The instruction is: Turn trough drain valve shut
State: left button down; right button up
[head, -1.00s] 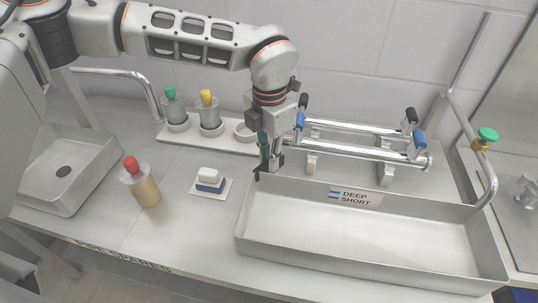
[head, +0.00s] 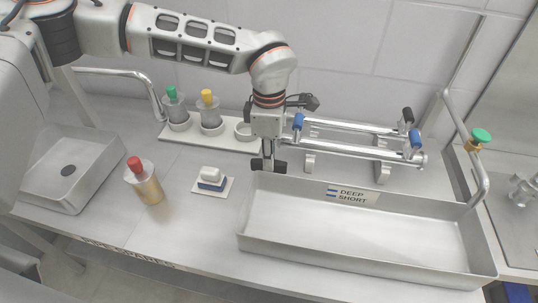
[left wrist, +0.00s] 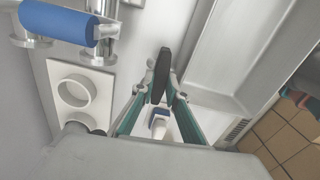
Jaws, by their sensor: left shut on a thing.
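My left gripper (head: 269,165) points down at the trough's back left corner. In the left wrist view my left gripper (left wrist: 160,80) has its fingers closed on a black bar-like handle (left wrist: 160,72), which looks like the drain valve handle. The handle's black end (head: 281,167) shows beside the fingers in the head view. The valve body below it is hidden. The long steel trough (head: 370,265) has a label reading DEEP SHORT (head: 352,195). My right gripper is not in view.
A rack with blue-handled rollers (head: 350,148) stands behind the trough. A green-topped valve (head: 480,137) is at right. A sink (head: 75,165) is far left.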

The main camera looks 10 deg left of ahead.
pick_arm(q)
jog(key=shift+m, duration=0.6)
jog(key=c, duration=2)
grip_release()
jog(key=shift+r, duration=0.15)
jog(key=shift+r, duration=3.9)
